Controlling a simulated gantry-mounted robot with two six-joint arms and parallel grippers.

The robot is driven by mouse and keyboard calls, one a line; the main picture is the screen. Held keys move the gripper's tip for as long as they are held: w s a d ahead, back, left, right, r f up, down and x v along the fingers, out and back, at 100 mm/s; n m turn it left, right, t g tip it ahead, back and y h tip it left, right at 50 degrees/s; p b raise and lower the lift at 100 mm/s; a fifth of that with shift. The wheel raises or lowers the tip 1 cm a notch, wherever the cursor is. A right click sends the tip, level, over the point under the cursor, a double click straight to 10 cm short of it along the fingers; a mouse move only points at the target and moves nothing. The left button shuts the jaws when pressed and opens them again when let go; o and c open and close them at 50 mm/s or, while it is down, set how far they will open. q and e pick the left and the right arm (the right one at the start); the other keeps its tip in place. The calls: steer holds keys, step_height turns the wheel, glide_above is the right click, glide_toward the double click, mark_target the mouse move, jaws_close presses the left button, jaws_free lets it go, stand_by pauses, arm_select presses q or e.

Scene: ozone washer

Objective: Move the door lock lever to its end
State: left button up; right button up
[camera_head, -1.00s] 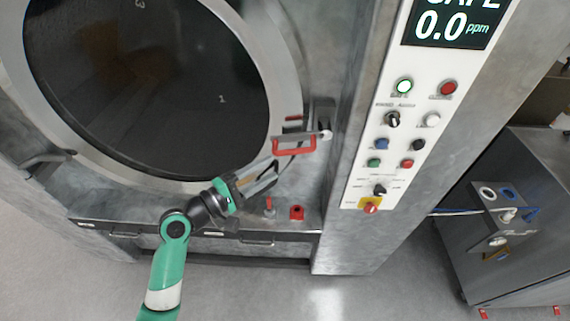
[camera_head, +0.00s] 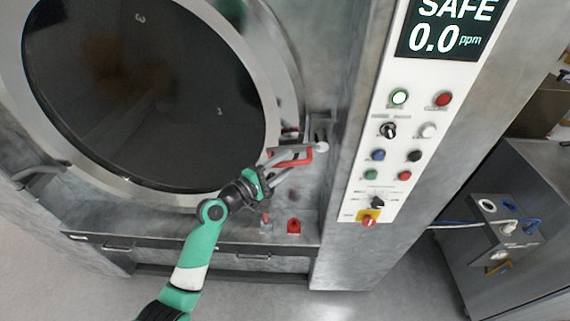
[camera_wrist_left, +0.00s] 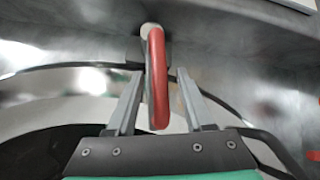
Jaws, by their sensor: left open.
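The door lock lever is a red bar-shaped handle (camera_head: 306,155) beside the lower right rim of the round door. It points left from a pale round knob (camera_head: 322,147) at its right end. My left gripper (camera_head: 285,163) is at the lever, coming from the lower left, with its fingers open. In the left wrist view, the red handle (camera_wrist_left: 157,75) runs lengthwise between the two separated grey fingers (camera_wrist_left: 159,97). A gap shows on each side, so the handle is not gripped. The fingers partly hide the handle in the head view. My right gripper is out of view.
The large round dark-glass door (camera_head: 140,95) fills the left. A ledge below it carries a red fitting (camera_head: 293,227) and a small red-topped post (camera_head: 265,218). A control panel (camera_head: 395,150) with a SAFE display (camera_head: 450,30) stands to the right.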

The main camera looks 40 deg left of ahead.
arm_select(q)
steer(key=shift+w, duration=0.1)
steer(key=shift+c, duration=0.2)
jaws_close()
stand_by(1.2)
